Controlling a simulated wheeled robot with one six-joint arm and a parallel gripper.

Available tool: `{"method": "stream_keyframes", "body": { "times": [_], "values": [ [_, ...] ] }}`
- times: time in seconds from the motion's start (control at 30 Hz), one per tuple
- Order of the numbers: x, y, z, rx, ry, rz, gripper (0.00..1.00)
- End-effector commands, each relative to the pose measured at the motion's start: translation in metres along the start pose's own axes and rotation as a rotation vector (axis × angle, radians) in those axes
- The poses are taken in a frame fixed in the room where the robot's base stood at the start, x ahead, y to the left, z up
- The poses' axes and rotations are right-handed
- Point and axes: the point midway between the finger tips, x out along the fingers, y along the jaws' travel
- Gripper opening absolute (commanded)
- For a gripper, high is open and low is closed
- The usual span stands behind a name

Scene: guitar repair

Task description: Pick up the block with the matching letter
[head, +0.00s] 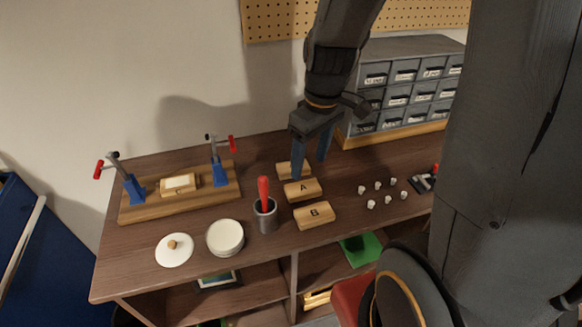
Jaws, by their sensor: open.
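Three wooden blocks stand in a row on the bench. The front block reads B (315,215) and the middle block reads A (304,190). The back block (286,170) is partly hidden behind my gripper, and its letter does not show. My gripper (308,168) is open and points down over the back block; I cannot tell whether it touches it. Another wooden block (179,184) with a pale top sits on a wooden clamp board (137,211) at the left; no letter on it is readable.
A grey cup (266,218) with a red-handled tool stands left of the blocks. A round white container (225,238) and a white lid (174,250) lie at the front left. Several small white knobs (378,186) lie right of the blocks. A drawer cabinet (400,90) stands behind.

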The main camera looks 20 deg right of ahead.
Motion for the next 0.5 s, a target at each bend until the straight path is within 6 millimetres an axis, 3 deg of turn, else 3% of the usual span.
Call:
{"method": "stream_keyframes", "body": {
  "times": [0.5],
  "values": [
    [0.018, 0.056, -0.060, -0.793, 0.111, -0.148, 0.61]
  ]
}}
